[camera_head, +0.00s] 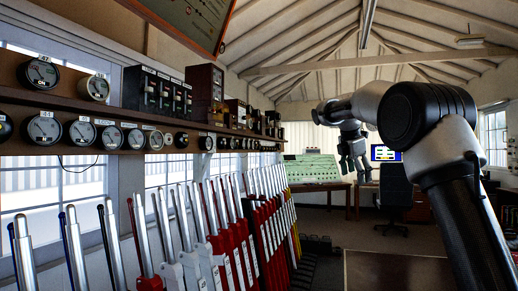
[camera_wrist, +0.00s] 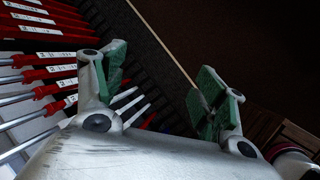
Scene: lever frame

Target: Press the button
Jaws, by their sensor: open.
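My gripper (camera_head: 353,163) hangs from my raised arm right of the middle in the head view, away from the shelf and the levers. In the wrist view my gripper (camera_wrist: 163,84) shows two fingers with green pads, spread wide apart with nothing between them. I cannot make out a button for certain in either view. Dark box instruments (camera_head: 157,92) stand on the shelf at the left, but their small details are too fine to tell apart.
A row of upright levers (camera_head: 190,235) with steel handles runs along the left; red levers (camera_wrist: 45,62) also show in the wrist view. Round gauges (camera_head: 82,131) line the shelf (camera_head: 60,96). A desk (camera_head: 322,187) and dark chair (camera_head: 396,190) stand behind. Open floor lies right of the levers.

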